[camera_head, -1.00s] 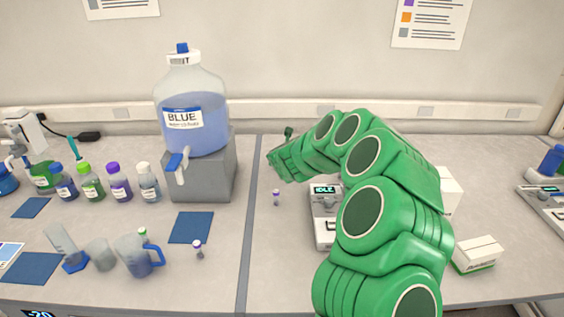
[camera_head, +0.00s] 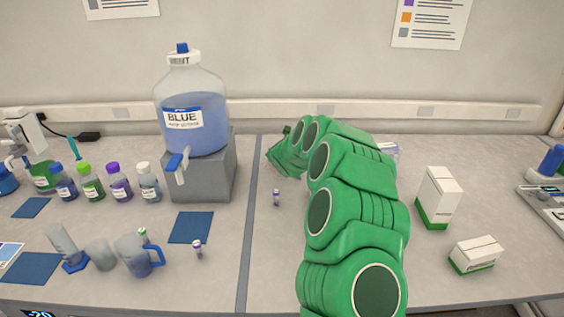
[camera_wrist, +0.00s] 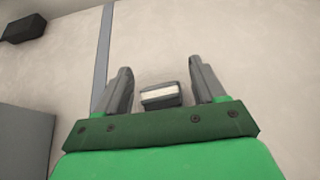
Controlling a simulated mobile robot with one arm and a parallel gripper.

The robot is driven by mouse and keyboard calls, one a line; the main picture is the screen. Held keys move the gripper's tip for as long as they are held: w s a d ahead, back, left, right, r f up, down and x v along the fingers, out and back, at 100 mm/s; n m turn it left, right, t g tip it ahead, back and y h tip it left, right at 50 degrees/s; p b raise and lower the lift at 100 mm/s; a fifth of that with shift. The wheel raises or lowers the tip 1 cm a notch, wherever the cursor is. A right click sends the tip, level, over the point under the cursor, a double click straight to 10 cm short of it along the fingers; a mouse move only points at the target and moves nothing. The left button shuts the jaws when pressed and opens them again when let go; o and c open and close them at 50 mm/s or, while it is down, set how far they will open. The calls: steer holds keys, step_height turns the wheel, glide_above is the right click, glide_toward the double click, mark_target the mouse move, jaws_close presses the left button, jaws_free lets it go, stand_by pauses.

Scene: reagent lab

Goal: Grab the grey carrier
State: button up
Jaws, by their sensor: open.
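A small grey block with a pale top face (camera_wrist: 161,95), which looks like the grey carrier, shows in the wrist view. It lies between the two fingers of my gripper (camera_wrist: 162,88), with a visible gap on each side. My gripper is open and holds nothing. In the head view my gripper (camera_head: 279,152) is at the back of the bench, just right of the dark seam. I cannot make out the grey carrier in the head view, where my green arm covers much of the bench.
A large jug of blue liquid (camera_head: 195,100) stands on a grey block (camera_head: 205,177) left of my gripper. A small purple-capped vial (camera_head: 276,198) stands in front of it. White-and-green boxes (camera_head: 438,195) (camera_head: 476,254) stand right of my arm.

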steer(key=shift+w, duration=0.1)
steer(key=c, duration=1)
steer(key=shift+r, duration=0.55)
step_height(320, 180, up, 2)
steer(key=shift+r, duration=0.2)
steer(key=d+r+v, duration=0.1)
steer(key=d+v, duration=0.1)
steer(key=v, duration=1.4)
steer(key=shift+r, duration=0.35)
